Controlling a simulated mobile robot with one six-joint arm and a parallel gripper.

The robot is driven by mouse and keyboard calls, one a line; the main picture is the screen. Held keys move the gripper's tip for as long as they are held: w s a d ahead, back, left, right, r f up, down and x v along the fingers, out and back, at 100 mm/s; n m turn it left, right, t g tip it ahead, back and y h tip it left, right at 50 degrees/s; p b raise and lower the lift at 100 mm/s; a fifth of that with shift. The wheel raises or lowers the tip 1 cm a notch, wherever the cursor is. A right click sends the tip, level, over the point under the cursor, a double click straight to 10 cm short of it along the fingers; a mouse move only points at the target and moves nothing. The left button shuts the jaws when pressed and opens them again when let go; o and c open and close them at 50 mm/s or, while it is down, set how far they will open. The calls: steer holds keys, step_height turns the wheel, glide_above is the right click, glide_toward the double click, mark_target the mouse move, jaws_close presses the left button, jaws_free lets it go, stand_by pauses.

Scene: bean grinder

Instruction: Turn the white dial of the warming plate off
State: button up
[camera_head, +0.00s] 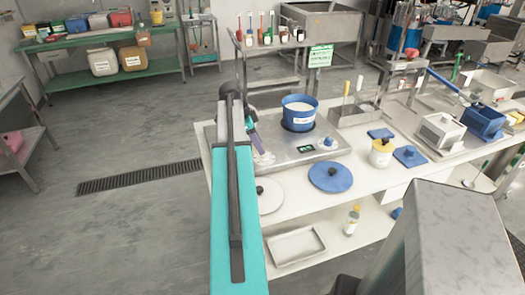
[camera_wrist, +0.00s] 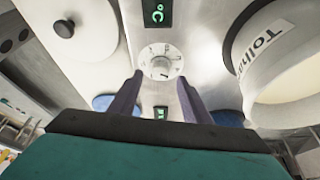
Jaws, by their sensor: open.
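The warming plate is a steel panel (camera_head: 290,153) on the white bench in the head view. Its white dial (camera_head: 263,157) is near the panel's left front, by my gripper's purple finger. In the wrist view the round white dial (camera_wrist: 161,62) has dark marks around its face. My gripper (camera_wrist: 159,80) is open, its two purple fingers on either side of the dial's lower edge. I cannot tell whether they touch it. In the head view my gripper (camera_head: 254,138) is partly hidden by my teal arm. The dial's exact setting is too small to read.
A blue pot (camera_head: 298,116) stands on the plate close to my gripper. A second dial (camera_head: 328,143) and a green display (camera_head: 305,149) are to the right. A white lid (camera_head: 269,198) and a blue lid (camera_head: 330,180) lie in front.

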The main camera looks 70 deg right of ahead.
steer(key=shift+p+x, duration=0.35)
steer(key=shift+x, duration=1.9)
steer(key=c, duration=1)
